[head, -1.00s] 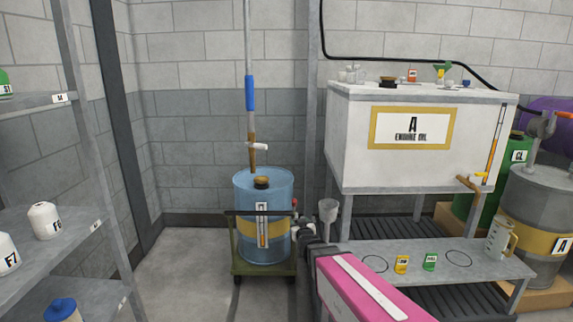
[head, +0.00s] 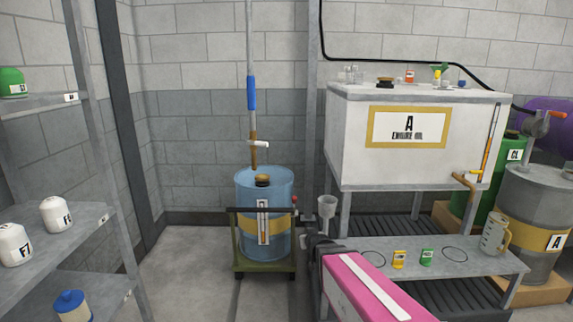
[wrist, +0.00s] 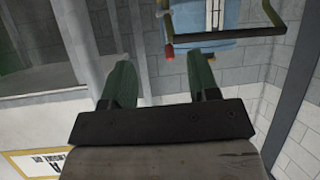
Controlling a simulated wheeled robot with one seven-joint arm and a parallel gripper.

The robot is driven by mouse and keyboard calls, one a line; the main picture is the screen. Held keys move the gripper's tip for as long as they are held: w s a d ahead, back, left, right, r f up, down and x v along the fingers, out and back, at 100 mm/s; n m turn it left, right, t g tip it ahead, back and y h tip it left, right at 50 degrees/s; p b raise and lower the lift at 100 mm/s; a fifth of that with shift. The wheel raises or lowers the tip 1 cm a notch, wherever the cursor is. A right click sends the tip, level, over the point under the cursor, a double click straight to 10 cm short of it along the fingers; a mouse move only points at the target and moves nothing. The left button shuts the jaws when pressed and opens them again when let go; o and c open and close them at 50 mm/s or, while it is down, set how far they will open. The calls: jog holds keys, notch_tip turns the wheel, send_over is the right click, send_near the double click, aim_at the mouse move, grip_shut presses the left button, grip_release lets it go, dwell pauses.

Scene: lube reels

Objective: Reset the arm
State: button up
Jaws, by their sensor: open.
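My arm, with a pink link, reaches forward from the bottom of the head view. My gripper (wrist: 165,72) shows two green fingers standing apart with nothing between them in the wrist view. In the head view its end is small and dark, in front of the post and right of the blue drum cart, and its fingers are hard to make out. The blue drum (head: 263,190) stands on a green cart (head: 265,267). The wrist view shows the drum (wrist: 205,18) and the cart handle (wrist: 240,55) upside down, beyond the fingers.
A white engine oil tank (head: 345,150) stands at right above a low grey bench (head: 480,265) with yellow and green cards and a jug (head: 495,231). A grey drum (head: 535,205) is far right. Shelves (head: 95,235) with bottles line the left. Floor left of the cart is clear.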

jog(key=s+d+f+g, duration=0.1)
jog(key=s+d+g, duration=0.2)
jog(key=s, duration=0.3)
jog(key=s+d+f+m+g+h, duration=0.1)
jog(key=s+d+f+g, duration=0.1)
jog(key=s+g, duration=0.3)
jog(key=s+d+f+m+g, duration=0.1)
jog(key=s+d+g, duration=0.3)
jog(key=s, duration=0.5)
jog(key=shift+d+f+h, duration=0.15)
jog(key=shift+d+h, duration=0.15)
jog(key=shift+d, duration=0.1)
